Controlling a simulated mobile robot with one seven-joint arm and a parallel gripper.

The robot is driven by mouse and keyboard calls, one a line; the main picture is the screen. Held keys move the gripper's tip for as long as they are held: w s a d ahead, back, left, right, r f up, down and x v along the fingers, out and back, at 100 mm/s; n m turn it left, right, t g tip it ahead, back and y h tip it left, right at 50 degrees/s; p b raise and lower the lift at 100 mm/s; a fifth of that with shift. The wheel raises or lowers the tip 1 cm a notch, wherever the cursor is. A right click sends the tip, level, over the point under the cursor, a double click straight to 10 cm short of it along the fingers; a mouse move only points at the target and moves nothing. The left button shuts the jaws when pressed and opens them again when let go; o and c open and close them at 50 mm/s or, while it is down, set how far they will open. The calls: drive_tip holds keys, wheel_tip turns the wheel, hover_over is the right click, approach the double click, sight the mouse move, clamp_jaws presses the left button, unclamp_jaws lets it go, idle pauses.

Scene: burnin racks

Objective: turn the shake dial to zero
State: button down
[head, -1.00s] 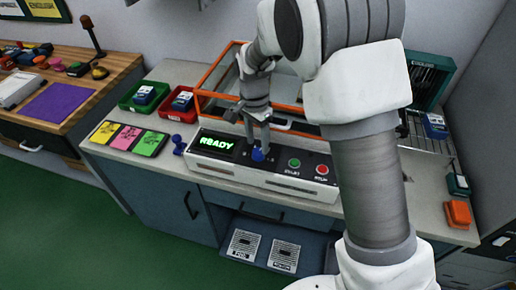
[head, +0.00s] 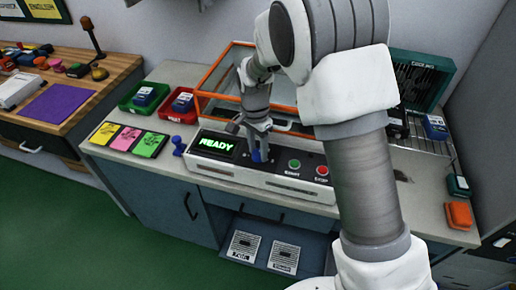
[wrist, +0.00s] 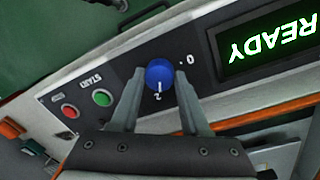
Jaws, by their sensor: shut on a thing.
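The shake dial (wrist: 159,72) is a round blue knob on the machine's dark front panel (head: 225,150). Its white pointer line points toward the printed "2" in the wrist view. The "0" mark (wrist: 190,59) is beside it, up and to the right in that view. My gripper (wrist: 159,77) has one finger on each side of the dial and is shut on it. In the head view my gripper (head: 259,148) comes down from above onto the dial, largely hiding it. The display (head: 217,145) reads READY in green.
A green button (wrist: 102,97) and a red button (wrist: 69,110) are on the same panel near the dial. The orange-framed clear cover (head: 222,68) stands behind the panel. Green (head: 128,105) and red (head: 170,109) bins are to its left on the bench.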

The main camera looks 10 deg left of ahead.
drive_tip(key=shift+n, duration=0.4)
drive_tip(key=n, duration=0.4)
drive_tip(key=shift+n, duration=0.4)
drive_tip(key=n, duration=0.5)
drive_tip(key=shift+t+b, duration=0.3)
drive_tip(key=shift+b, duration=0.05)
drive_tip(key=n, duration=0.5)
drive_tip(key=shift+s+n, duration=0.1)
drive_tip(key=shift+n, duration=0.3)
drive_tip(key=n+p, duration=0.1)
drive_tip(key=n, duration=0.4)
drive_tip(key=shift+r+t, duration=0.1)
drive_tip(key=shift+t, duration=0.2)
drive_tip(key=shift+n, duration=0.3)
drive_tip(key=c, duration=0.7)
unclamp_jaws()
